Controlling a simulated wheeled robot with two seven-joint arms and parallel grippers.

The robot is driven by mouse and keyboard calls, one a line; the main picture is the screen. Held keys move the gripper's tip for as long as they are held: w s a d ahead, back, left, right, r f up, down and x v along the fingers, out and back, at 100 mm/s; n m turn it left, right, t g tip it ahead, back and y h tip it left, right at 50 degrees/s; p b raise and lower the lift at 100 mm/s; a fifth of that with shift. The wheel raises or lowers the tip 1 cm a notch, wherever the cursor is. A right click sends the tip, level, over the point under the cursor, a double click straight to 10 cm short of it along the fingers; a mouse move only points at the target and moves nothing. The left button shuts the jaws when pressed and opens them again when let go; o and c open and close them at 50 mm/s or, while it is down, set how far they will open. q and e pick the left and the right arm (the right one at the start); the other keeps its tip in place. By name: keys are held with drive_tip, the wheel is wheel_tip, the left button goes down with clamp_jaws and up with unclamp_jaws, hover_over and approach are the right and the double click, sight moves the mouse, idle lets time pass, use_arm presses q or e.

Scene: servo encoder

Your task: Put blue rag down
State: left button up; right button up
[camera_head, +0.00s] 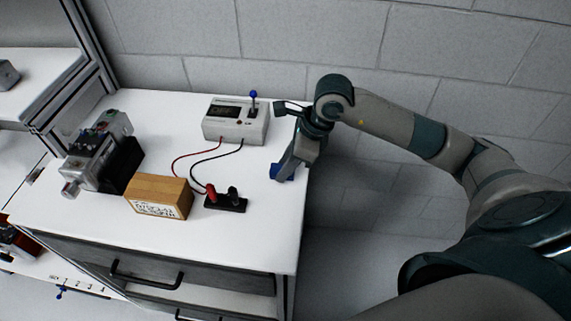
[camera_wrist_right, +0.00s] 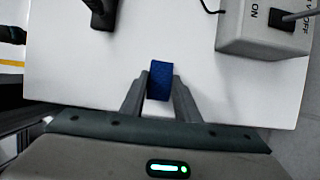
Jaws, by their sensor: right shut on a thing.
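The blue rag (camera_wrist_right: 159,82) is a small dark blue piece held between the two fingers of my right gripper (camera_wrist_right: 158,98) in the wrist view. In the head view the rag (camera_head: 276,172) shows at the fingertips of my right gripper (camera_head: 283,170), at the right edge of the white tabletop (camera_head: 240,240). The gripper points down and is shut on the rag. Whether the rag touches the tabletop is hard to tell. My left gripper is not in view.
A white switch box (camera_head: 235,122) with a blue-tipped lever stands behind the rag. Red and black wires run to a black terminal block (camera_head: 226,201). A wooden box (camera_head: 160,197) and a grey motor device (camera_head: 100,152) stand further left. Bare tabletop lies in front.

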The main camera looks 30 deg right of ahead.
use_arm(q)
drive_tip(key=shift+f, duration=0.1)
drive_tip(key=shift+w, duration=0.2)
use_arm(e)
drive_tip(key=o, duration=0.9)
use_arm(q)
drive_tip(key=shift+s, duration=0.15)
use_arm(e)
drive_tip(key=shift+o, duration=0.2)
drive_tip(key=shift+r, duration=0.15)
